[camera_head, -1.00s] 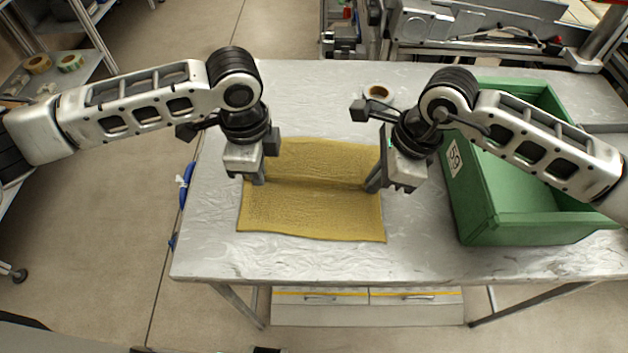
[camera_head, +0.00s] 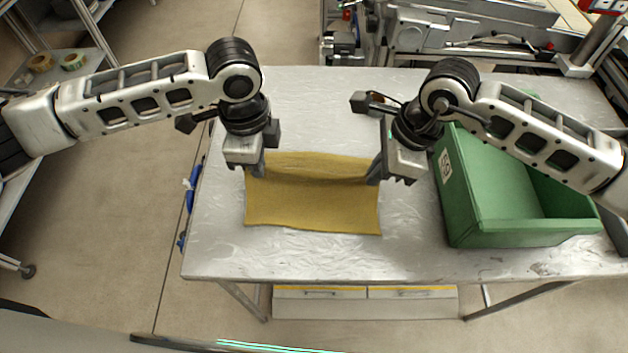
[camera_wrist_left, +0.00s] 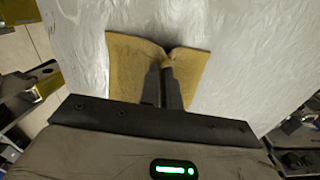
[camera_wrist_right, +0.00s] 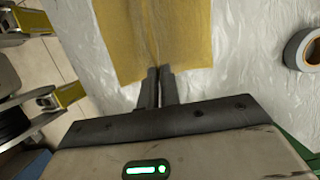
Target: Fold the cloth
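The yellow-brown cloth (camera_head: 312,210) lies on the table, with a raised crease running across it between my two grippers. My left gripper (camera_head: 259,170) is at the cloth's left edge; in the left wrist view its fingers are closed together with cloth (camera_wrist_left: 133,70) bunched at the tips. My right gripper (camera_head: 374,173) is at the right edge; in the right wrist view its fingers are closed at the cloth's edge, with a crease in the cloth (camera_wrist_right: 120,40) leading away from the tips.
A green crate (camera_head: 468,205) stands on the table (camera_head: 310,258) at the right, under my right arm. A grey tape reel (camera_wrist_right: 291,50) lies right of the cloth in the right wrist view. The table's front strip is bare.

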